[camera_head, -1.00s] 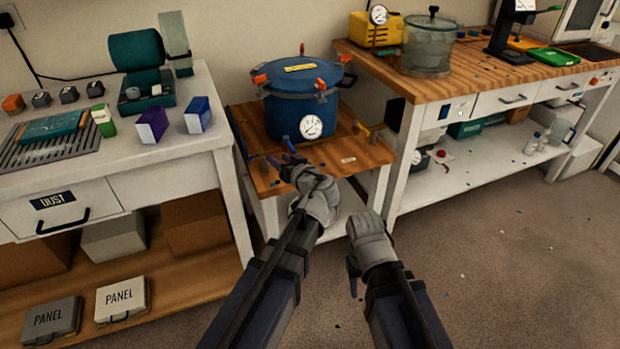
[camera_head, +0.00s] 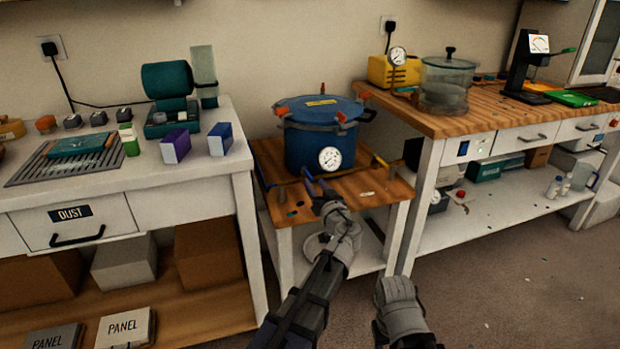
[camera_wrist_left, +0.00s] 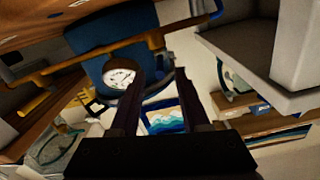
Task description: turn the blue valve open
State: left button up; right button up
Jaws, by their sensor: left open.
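The blue valve handle (camera_head: 263,178) appears as a small dark bar at the left end of the piping on the low wooden stand. A blue piece at the upper right edge of the left wrist view (camera_wrist_left: 216,10) seems to be the same handle. The blue pressure pot (camera_head: 305,148) with its round gauge (camera_head: 330,158) stands behind. My left gripper (camera_head: 317,184) is open and empty in front of the pot, to the right of the blue handle and apart from it. My right gripper hangs low; its wrist shows, but its jaws are mostly hidden.
A yellow handle (camera_head: 379,161) sits at the right of the pot. A white workbench (camera_head: 185,185) stands left of the stand, and a wood-topped bench (camera_head: 440,118) stands right. The stand's front (camera_head: 345,188) has bare wood.

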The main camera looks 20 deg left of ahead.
aim_at(306, 170)
pick_arm(q)
jog(key=shift+x, duration=2.7)
grip_shut()
